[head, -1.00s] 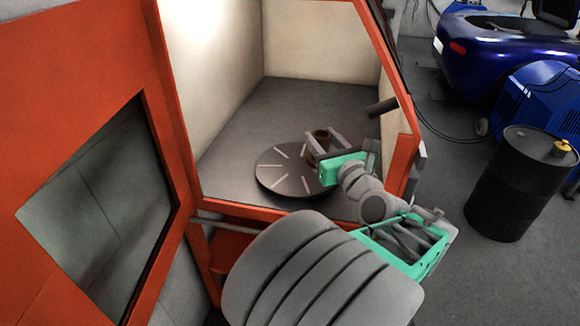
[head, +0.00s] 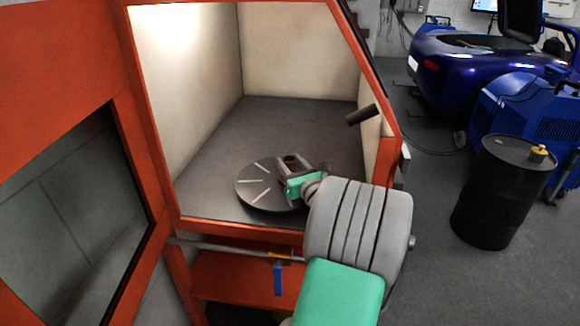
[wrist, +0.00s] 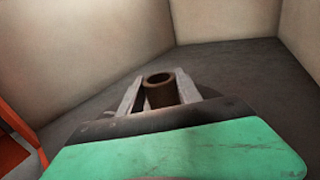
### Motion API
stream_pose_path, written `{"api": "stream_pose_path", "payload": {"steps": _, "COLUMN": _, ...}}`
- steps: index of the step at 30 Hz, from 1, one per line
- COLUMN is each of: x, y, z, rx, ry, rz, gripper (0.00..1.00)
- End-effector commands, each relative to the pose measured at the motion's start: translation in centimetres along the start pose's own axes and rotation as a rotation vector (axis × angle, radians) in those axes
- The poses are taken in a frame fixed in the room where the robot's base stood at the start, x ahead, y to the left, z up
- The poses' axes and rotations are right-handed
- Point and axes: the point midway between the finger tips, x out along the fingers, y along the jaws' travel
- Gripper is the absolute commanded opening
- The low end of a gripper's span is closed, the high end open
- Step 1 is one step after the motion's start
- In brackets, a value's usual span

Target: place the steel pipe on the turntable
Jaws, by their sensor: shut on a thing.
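The steel pipe (head: 291,162) is a short brown hollow cylinder, held upright with its open end up. My gripper (head: 294,166) is shut on the pipe, one finger on each side. The pipe also shows in the wrist view (wrist: 161,90) between the two grey fingers. The turntable (head: 254,190) is a dark round disc with pale radial slots, inside the orange cabinet. The pipe and gripper are over its right rear part. The pipe's lower end is hidden behind my gripper, so I cannot tell whether it touches the disc.
The orange cabinet (head: 152,120) has pale walls and a grey floor around the turntable. A dark cylindrical handle (head: 361,115) sticks out at its right side. A blue-handled valve (head: 279,278) is below the front edge. A black barrel (head: 490,195) stands at the right.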

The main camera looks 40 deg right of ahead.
Motion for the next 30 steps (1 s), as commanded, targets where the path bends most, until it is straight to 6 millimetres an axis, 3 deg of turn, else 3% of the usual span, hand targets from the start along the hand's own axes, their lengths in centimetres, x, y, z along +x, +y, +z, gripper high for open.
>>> {"api": "stream_pose_path", "payload": {"steps": 8, "x": 0.0, "y": 0.0, "z": 0.0, "rx": -0.001, "ry": -0.003, "rz": 0.001, "gripper": 0.00}}
{"api": "stream_pose_path", "payload": {"steps": 9, "x": 0.0, "y": 0.0, "z": -0.1, "rx": 0.000, "ry": -0.001, "rz": 0.001, "gripper": 0.42}}
{"api": "stream_pose_path", "payload": {"steps": 16, "x": 0.0, "y": 0.0, "z": -0.1, "rx": 0.000, "ry": -0.001, "rz": 0.001, "gripper": 0.61}}
{"api": "stream_pose_path", "payload": {"steps": 26, "x": -0.2, "y": 0.0, "z": 0.4, "rx": -0.001, "ry": -0.002, "rz": 0.000, "gripper": 0.62}}
{"api": "stream_pose_path", "payload": {"steps": 30, "x": -2.7, "y": -0.2, "z": 0.3, "rx": 0.002, "ry": 0.000, "rz": -0.005, "gripper": 0.62}}
